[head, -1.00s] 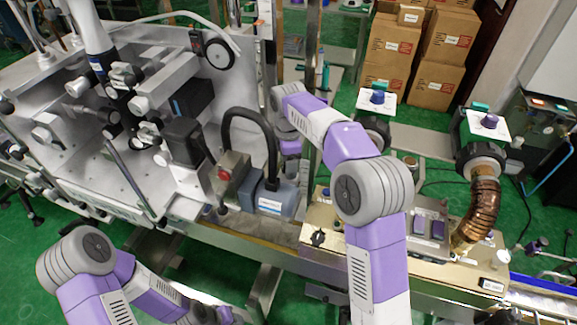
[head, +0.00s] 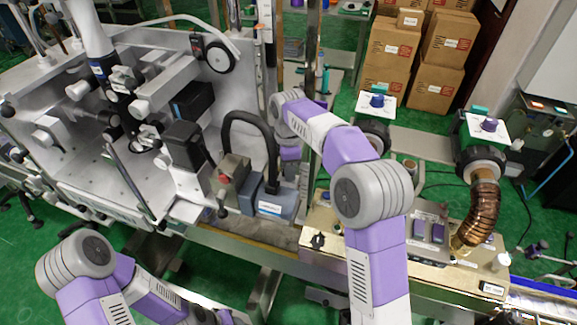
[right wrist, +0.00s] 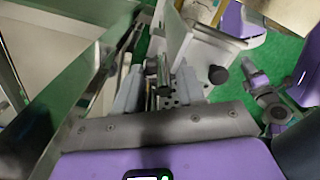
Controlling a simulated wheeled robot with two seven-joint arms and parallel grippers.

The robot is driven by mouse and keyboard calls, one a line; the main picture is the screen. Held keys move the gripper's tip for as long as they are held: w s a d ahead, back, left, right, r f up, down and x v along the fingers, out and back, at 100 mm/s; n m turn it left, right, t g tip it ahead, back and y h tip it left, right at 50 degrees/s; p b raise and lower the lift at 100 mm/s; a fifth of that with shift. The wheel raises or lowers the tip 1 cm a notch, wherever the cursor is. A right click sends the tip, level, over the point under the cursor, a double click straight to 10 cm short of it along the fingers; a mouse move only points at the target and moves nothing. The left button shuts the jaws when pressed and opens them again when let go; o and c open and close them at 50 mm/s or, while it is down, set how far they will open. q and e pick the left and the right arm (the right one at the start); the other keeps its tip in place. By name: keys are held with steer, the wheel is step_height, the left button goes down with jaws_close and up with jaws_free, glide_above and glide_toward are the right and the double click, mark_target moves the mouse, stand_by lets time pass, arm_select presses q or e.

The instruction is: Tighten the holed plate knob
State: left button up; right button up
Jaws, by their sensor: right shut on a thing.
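In the right wrist view, my right gripper (right wrist: 158,88) has its two grey fingers closed around a small dark knob (right wrist: 152,67). A plate with small holes (right wrist: 180,101) shows just behind and beside the fingers.
A second black knob (right wrist: 218,75) stands close to the right of the fingers. The blue-grey box (head: 272,205) and black hose (head: 232,118) are left of my right forearm. A copper-coloured ribbed pipe (head: 482,212) stands at the right. Cardboard boxes (head: 388,45) are at the back.

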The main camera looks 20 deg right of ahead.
steer(key=m+p, duration=0.2)
steer(key=m, duration=0.1)
steer(key=shift+r, duration=0.15)
steer(key=shift+m+p, duration=1)
steer(key=shift+m, duration=0.4)
steer(key=o, duration=1)
steer(key=shift+o, duration=0.2)
steer(key=shift+r+p, duration=0.55)
steer(key=shift+r, duration=3.15)
